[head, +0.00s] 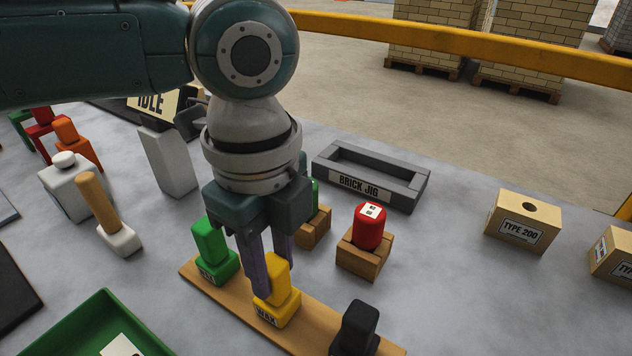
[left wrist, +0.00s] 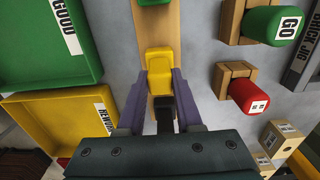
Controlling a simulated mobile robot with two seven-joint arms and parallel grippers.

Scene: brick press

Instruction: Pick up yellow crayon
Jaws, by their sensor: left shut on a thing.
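The yellow crayon (head: 277,274) is a blocky upright stick in a yellow base labelled WAX, on a long wooden strip (head: 316,328). It also shows in the left wrist view (left wrist: 159,61), between the purple fingers. My left gripper (head: 273,268) comes down from above and is shut on the yellow crayon, with a finger on each side. The crayon is upright and still at its base; I cannot tell if it is lifted at all. My right gripper is not in view.
On the same strip stand a green piece (head: 211,243) to the left and a black piece (head: 357,325) to the right. A red knob on a wooden block (head: 366,259) stands behind. A green tray (head: 72,326) lies front left. The table at right front is clear.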

